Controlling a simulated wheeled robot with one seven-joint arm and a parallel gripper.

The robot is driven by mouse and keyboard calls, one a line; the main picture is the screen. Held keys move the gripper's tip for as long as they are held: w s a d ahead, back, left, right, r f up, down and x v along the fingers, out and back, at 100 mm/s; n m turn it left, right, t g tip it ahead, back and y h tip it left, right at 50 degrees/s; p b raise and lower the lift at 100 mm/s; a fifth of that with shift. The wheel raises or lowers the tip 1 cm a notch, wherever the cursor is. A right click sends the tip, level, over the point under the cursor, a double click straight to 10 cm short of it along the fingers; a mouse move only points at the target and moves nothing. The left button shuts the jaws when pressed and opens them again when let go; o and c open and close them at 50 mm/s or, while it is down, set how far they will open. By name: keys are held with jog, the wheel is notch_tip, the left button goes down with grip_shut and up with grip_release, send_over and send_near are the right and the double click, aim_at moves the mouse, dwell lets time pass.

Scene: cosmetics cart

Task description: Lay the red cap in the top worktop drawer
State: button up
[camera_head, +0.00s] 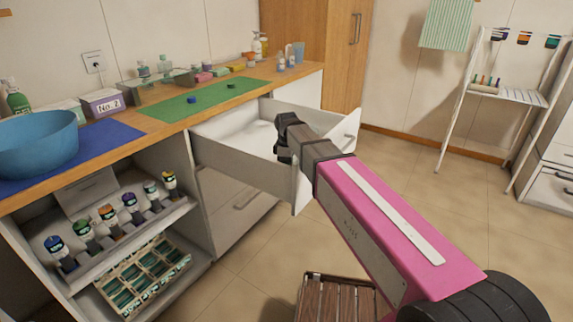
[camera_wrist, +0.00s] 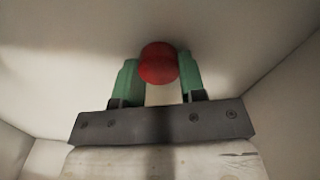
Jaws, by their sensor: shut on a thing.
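The red cap (camera_wrist: 158,63) is between the two green fingers of my gripper (camera_wrist: 158,82) in the wrist view, and the fingers are shut on it. White drawer surfaces surround it there. In the head view my gripper (camera_head: 284,138) reaches over the open top worktop drawer (camera_head: 228,146), near its right part. The red cap is hidden from the head view by my gripper. I cannot tell whether the cap touches the drawer floor. The drawer is pulled out and its visible floor looks empty.
The worktop bears a green mat (camera_head: 205,101) with two small caps, a blue bowl (camera_head: 38,142) and several bottles at the back. A shelf of bottles (camera_head: 112,222) stands open at the left. A wooden stool (camera_head: 335,300) is near my arm.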

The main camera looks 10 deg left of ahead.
jog(key=shift+f, duration=0.3)
jog(key=o, duration=1)
jog(key=shift+o, duration=0.2)
